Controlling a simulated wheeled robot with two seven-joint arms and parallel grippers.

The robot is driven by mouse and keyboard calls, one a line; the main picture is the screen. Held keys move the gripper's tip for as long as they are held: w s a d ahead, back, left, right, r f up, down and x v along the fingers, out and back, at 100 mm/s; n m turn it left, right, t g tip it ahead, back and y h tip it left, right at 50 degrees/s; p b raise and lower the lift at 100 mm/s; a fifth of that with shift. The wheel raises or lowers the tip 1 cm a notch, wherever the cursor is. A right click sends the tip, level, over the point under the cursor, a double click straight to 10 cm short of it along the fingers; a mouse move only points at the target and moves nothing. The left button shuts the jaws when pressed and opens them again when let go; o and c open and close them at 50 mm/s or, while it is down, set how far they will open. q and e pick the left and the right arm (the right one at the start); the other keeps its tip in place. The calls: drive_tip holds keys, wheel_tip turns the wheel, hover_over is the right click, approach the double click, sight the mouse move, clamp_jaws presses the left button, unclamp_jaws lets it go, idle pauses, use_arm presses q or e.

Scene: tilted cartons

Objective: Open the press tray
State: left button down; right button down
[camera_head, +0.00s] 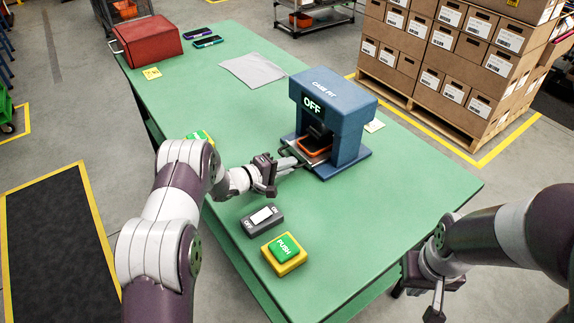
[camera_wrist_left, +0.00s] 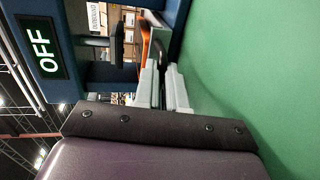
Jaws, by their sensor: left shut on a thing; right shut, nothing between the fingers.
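The blue press (camera_head: 335,105) stands on the green table, with a lit "OFF" display that also shows in the left wrist view (camera_wrist_left: 40,48). Its tray (camera_head: 312,148), with an orange piece on it, sits in the press opening and partly shows at the front. My left gripper (camera_head: 285,162) is at the front of the tray and shut on the tray handle; in the left wrist view its fingers (camera_wrist_left: 163,88) close on a dark bar. My right gripper (camera_head: 436,295) is shut and empty, off the table's right edge, well away from the press.
A grey on/off switch box (camera_head: 262,219) and a yellow box with a green PUSH button (camera_head: 284,254) lie in front of the press. A red case (camera_head: 147,43), phones and a grey cloth (camera_head: 252,69) lie further back. Stacked cartons (camera_head: 450,60) stand behind. The table's right part is clear.

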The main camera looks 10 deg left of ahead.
sight(247, 196)
use_arm(q)
drive_tip(key=shift+s+a, duration=0.2)
drive_tip(key=p+v, duration=0.1)
drive_tip(key=v, duration=0.3)
drive_tip(key=f+p+v, duration=0.1)
drive_tip(key=p+v, duration=0.1)
drive_tip(key=v, duration=0.1)
drive_tip(key=f+p+v, duration=0.1)
drive_tip(key=v, duration=0.3)
drive_tip(key=shift+s+a+f, duration=0.15)
drive_tip(key=shift+s+a, duration=0.3)
drive_tip(key=shift+s+a+p, duration=0.3)
drive_tip(key=shift+s, duration=0.05)
drive_tip(key=shift+f, duration=0.1)
drive_tip(key=c, duration=1.2)
unclamp_jaws()
